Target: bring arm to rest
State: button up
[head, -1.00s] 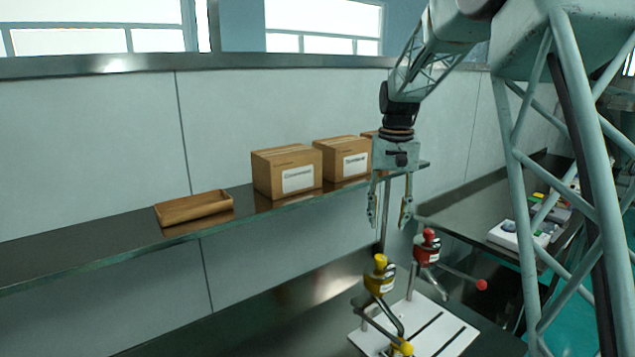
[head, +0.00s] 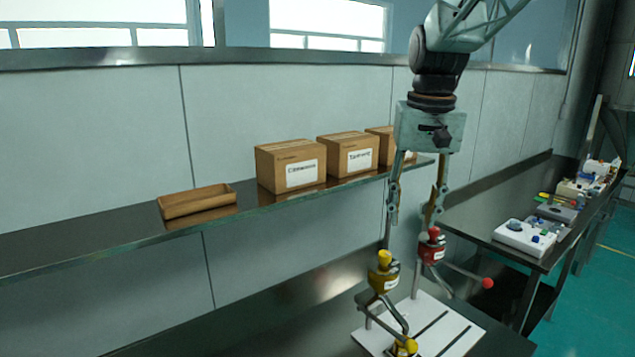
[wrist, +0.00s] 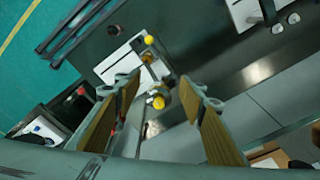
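My gripper (head: 412,222) hangs pointing down in front of the shelf's right end. Its two fingers are spread apart with nothing between them in the head view. In the wrist view my gripper (wrist: 160,125) also shows its fingers wide apart, with wooden-coloured inner pads. Below it in the head view are a yellow-topped clamp (head: 383,277) and a red-topped clamp (head: 432,245), on a white slotted plate (head: 455,325). The left finger's tip is above and behind the yellow clamp; the right finger's tip is close to the red clamp's top, and I cannot tell if they touch.
A shelf (head: 90,240) along the wall carries a shallow wooden tray (head: 197,201) and cardboard boxes (head: 290,165). A dark side bench (head: 490,215) at right holds a white device (head: 524,238) and other equipment. The shelf's left part is clear.

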jog(key=s+r+t+b, duration=0.1)
jog(key=s+b, duration=0.2)
jog(key=s, duration=1.7)
jog(key=s+f+b, duration=0.1)
jog(key=s+f, duration=0.2)
jog(key=s, duration=0.6)
jog(key=s+f+n+t+b, duration=0.1)
jog(key=s+f, duration=0.3)
jog(key=s, duration=0.6)
jog(key=shift+s+f+t, duration=0.15)
jog(key=shift+f+t, duration=0.05)
jog(key=shift+t, duration=0.1)
